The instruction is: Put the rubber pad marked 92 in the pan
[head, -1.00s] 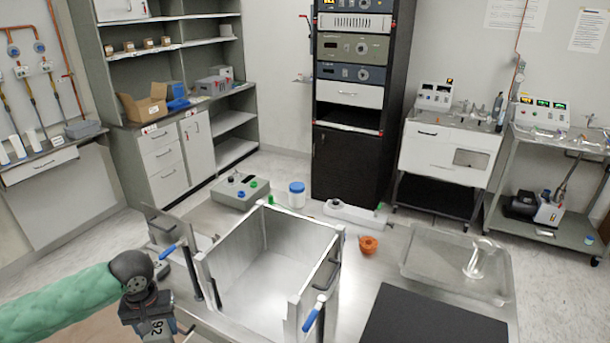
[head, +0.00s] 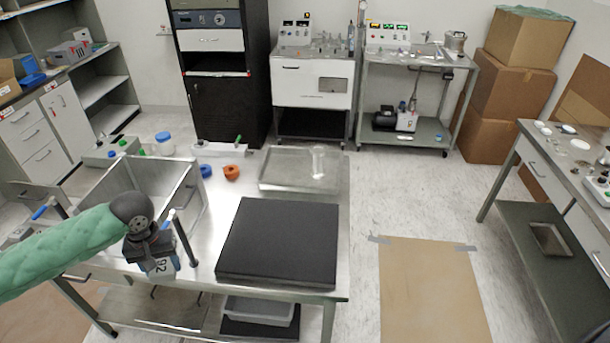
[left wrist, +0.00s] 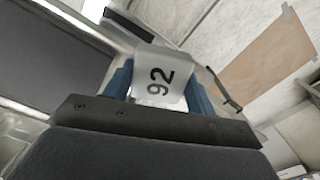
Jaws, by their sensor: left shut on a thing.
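The rubber pad marked 92 (left wrist: 160,70) is pale grey with black digits. My left gripper (left wrist: 158,88) is shut on it between blue fingers. In the head view the pad (head: 161,268) hangs below the left gripper (head: 158,262), near the front edge of the steel table, left of a black slab. A shallow metal pan (head: 272,180) lies at the back right of the table, apart from the gripper. A clear glass piece (head: 319,162) stands in it. My right gripper is in neither view.
An open metal box (head: 180,200) with blue-tipped handles stands just behind the left gripper. An orange ring (head: 232,172) and a blue one (head: 206,171) sit left of the pan. Bare steel tabletop (head: 215,210) shows between.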

